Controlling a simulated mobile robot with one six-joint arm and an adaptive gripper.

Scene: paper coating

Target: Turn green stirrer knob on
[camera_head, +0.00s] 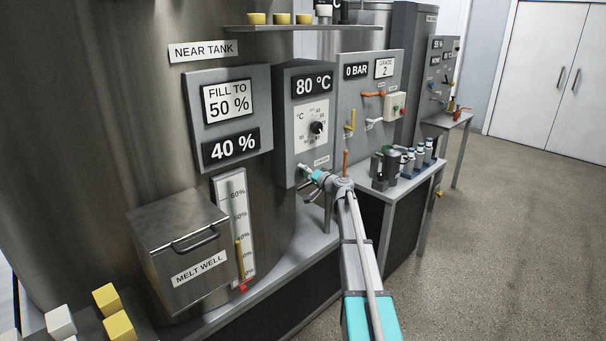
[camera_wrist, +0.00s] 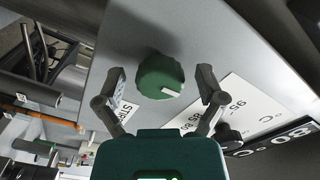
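The green stirrer knob (camera_wrist: 158,72) is round, with a short white mark near its lower right edge in the wrist view. It is mounted on a grey panel (camera_wrist: 225,45), beside a label partly hidden behind my left finger. My gripper (camera_wrist: 160,80) is open, one finger to each side of the knob, with visible gaps. In the head view my gripper (camera_head: 307,174) is at the lower part of the grey panel under the 80 °C display (camera_head: 313,84). The knob cannot be made out clearly there.
A temperature dial (camera_head: 316,128) sits above my gripper on the same panel. An orange lever (camera_head: 345,162) stands close to the right of my wrist. A side table (camera_head: 408,188) holds several bottles. The melt well box (camera_head: 180,245) is at lower left. Open floor lies right.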

